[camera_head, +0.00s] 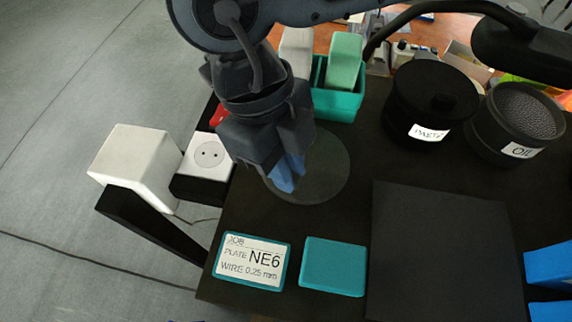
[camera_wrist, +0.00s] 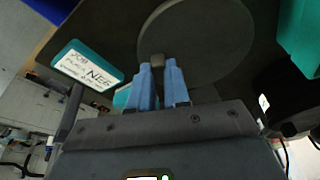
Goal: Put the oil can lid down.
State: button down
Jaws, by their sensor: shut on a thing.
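The oil can lid (camera_head: 325,170) is a dark round disc over the left part of the dark table, partly behind my gripper (camera_head: 286,174). The lid also shows in the wrist view (camera_wrist: 205,35), ahead of the fingers. My gripper's blue fingertips (camera_wrist: 159,66) are shut on its small grey knob (camera_wrist: 157,60). The fingers hide part of the knob. I cannot tell whether the lid touches the table. The oil can (camera_head: 515,122), labelled OIL, stands open at the right, with a grey speckled surface inside.
A lidded paste can (camera_head: 430,105) stands left of the oil can. A teal bin (camera_head: 338,104) is behind the lid. In front lie the NE6 job plate (camera_head: 250,262), a teal block (camera_head: 334,267) and a black panel (camera_head: 445,250). A white socket box (camera_head: 208,155) is left.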

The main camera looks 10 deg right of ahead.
jog(key=shift+f, duration=0.9)
jog(key=shift+f, duration=0.2)
jog(key=c, duration=1.1)
grip_release()
jog(key=shift+r, duration=0.1)
jog(key=shift+r, duration=0.1)
jog(key=b+v, duration=0.2)
jog(key=v, duration=1)
jog(key=shift+d, duration=0.1)
